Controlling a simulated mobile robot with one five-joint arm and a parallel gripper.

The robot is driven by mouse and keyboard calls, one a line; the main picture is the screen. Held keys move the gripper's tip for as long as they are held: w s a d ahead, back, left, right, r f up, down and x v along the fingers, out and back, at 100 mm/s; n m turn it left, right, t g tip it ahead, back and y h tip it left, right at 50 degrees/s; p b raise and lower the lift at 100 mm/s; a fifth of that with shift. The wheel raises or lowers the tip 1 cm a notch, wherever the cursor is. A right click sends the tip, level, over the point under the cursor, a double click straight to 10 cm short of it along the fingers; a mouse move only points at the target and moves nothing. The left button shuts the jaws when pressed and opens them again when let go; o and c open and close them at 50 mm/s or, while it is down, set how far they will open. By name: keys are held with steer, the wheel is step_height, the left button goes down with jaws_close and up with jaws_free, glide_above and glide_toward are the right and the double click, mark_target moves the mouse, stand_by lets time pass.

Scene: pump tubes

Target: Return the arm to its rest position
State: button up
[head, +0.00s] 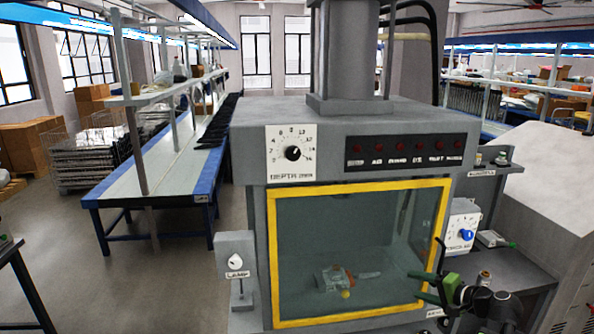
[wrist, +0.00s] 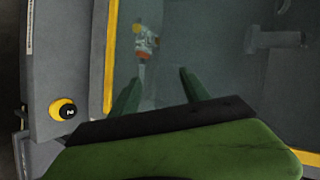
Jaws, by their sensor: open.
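My gripper (head: 420,286) is at the lower right of the head view, in front of the right edge of the yellow-framed chamber window (head: 447,220). Its two green fingers are apart, with nothing visible between them. The wrist view shows the same open fingers (wrist: 160,88) pointing towards the window. A small pump-like part (head: 338,278) with orange and yellow pieces lies on the chamber floor behind the glass. It also shows in the wrist view (wrist: 145,42), beyond the fingertips. I cannot tell whether the fingers touch the frame or glass.
The grey machine (head: 250,145) carries a depth dial (head: 292,153) and a row of red lights. A white box with a blue knob (head: 466,235) stands right of the window, close to my arm. Open floor lies further left.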

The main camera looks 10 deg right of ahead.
steer(key=a+f+n+g+h, duration=0.1)
steer(key=a+f+n+g, duration=0.3)
steer(key=a, duration=0.7)
steer(key=s+a+f+n+g+h, duration=0.1)
steer(key=a+f+n+g, duration=0.3)
steer(key=a, duration=0.7)
steer(key=s+a+f+n+g+h, duration=0.1)
steer(key=a+f+n+g, duration=0.3)
steer(key=a, duration=0.8)
step_height(320, 180, down, 2)
steer(key=shift+s+f+g+h, duration=0.15)
steer(key=shift+s+g+h, duration=0.15)
steer(key=shift+h, duration=0.5)
